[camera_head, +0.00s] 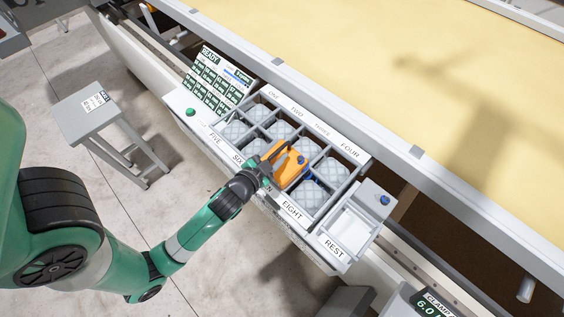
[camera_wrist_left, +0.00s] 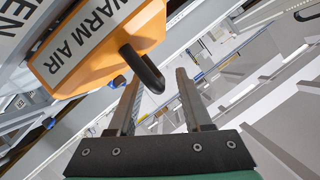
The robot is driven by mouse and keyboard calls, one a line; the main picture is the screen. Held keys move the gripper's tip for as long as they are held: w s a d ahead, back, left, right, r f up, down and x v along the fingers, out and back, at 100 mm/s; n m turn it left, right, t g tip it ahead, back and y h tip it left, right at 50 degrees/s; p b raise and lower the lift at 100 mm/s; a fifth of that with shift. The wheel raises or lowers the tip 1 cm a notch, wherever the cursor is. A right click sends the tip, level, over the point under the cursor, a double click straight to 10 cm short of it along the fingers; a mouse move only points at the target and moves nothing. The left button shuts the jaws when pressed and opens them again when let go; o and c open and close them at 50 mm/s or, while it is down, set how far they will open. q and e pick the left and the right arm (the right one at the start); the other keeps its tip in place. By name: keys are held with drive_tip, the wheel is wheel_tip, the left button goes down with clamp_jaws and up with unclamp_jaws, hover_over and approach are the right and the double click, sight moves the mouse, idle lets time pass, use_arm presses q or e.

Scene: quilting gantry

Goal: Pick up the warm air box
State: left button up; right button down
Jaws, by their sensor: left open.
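The warm air box (camera_head: 291,168) is orange and sits over the compartment tray, between the grey pads and near the compartment labelled EIGHT. In the left wrist view the box (camera_wrist_left: 100,42) fills the upper left, with a white WARM AIR label and a dark curved handle (camera_wrist_left: 145,70) sticking out toward my fingers. My left gripper (camera_head: 270,165) is at the box's left side in the head view. In the wrist view the left gripper (camera_wrist_left: 158,78) is open, its fingers apart, with the handle's end near the gap between the tips. I cannot tell whether they touch. My right gripper is not in view.
The tray (camera_head: 287,209) has several labelled compartments holding grey quilted pads (camera_head: 310,196), and an open REST bay (camera_head: 349,229) at its right end. A READY panel (camera_head: 217,78) stands at its left. A yellow quilting bed (camera_head: 400,50) lies behind. A grey stool (camera_head: 88,115) stands left.

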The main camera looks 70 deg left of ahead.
use_arm(q)
clamp_jaws()
idle(1.4)
